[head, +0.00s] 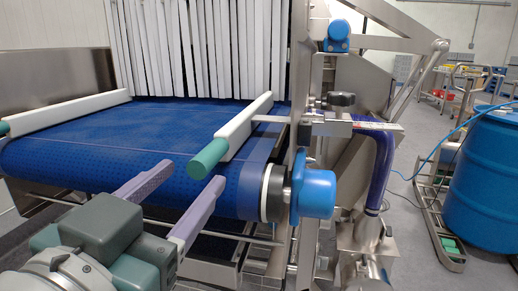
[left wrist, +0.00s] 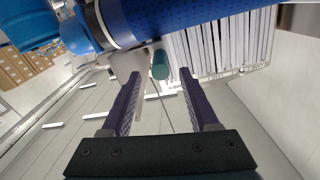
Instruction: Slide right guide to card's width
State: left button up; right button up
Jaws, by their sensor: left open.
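The right guide (head: 245,122) is a white bar over the blue belt with a green end (head: 208,158) pointing toward me. In the left wrist view the green end (left wrist: 160,65) shows between the fingertips, at or just beyond them. My left gripper (head: 195,171) is open, its two lilac fingers spread on either side of the green end's line, with nothing held. I cannot tell whether the fingertips touch it. The left guide (head: 70,112) is a similar white bar on the belt's left side. I cannot make out a card on the belt. My right gripper is not in view.
The blue belt (head: 110,148) runs under a white strip curtain (head: 200,50). A metal bracket with a black knob (head: 341,99) stands right of the guide, above a blue roller end (head: 312,193). A blue drum (head: 485,175) stands on the floor at far right.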

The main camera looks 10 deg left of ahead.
aim_at(217, 151)
pick_arm(q)
jog(key=w, duration=0.9)
jog(key=shift+w+d, duration=0.15)
jog(key=shift+w, duration=0.05)
jog(key=shift+c, duration=0.3)
grip_shut()
dwell(0.8)
